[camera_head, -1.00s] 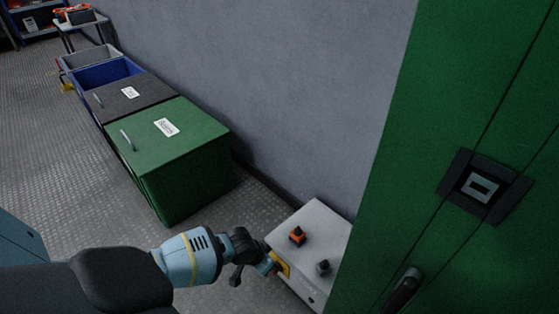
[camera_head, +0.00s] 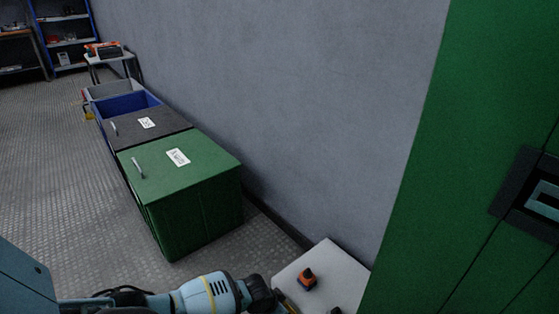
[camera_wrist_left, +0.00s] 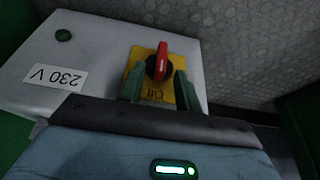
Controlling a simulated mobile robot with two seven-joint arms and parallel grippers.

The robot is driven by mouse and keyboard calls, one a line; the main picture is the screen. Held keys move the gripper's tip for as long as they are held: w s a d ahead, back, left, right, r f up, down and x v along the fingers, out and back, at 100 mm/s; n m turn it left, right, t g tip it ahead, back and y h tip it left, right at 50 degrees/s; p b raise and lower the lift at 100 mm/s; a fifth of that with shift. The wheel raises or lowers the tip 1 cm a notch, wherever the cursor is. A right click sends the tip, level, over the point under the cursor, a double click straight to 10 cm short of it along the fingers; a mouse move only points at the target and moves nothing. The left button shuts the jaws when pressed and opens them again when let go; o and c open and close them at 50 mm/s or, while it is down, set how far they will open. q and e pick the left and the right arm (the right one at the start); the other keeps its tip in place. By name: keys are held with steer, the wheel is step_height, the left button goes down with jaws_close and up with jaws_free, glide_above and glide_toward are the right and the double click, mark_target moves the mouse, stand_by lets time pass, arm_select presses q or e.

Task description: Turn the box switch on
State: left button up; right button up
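In the left wrist view, the box (camera_wrist_left: 100,60) has a "230 V" label and a yellow plate (camera_wrist_left: 149,94) bearing a red rotary switch (camera_wrist_left: 158,62). The red handle looks roughly upright in that picture. My left gripper (camera_wrist_left: 158,85) is open, its greenish fingers on either side of the switch's lower part; contact cannot be told. In the head view, its tip is mostly cut off at the bottom edge. My right gripper is not in view.
A tall green cabinet (camera_head: 440,180) stands close on the right of the box. A green bin (camera_head: 185,165), a dark-lidded bin (camera_head: 150,128) and a blue bin (camera_head: 125,104) line the wall. The floor (camera_head: 60,180) left of them is open.

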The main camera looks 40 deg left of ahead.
arm_select(q)
steer(key=shift+w+f, duration=0.1)
steer(key=shift+c, duration=0.2)
jaws_close()
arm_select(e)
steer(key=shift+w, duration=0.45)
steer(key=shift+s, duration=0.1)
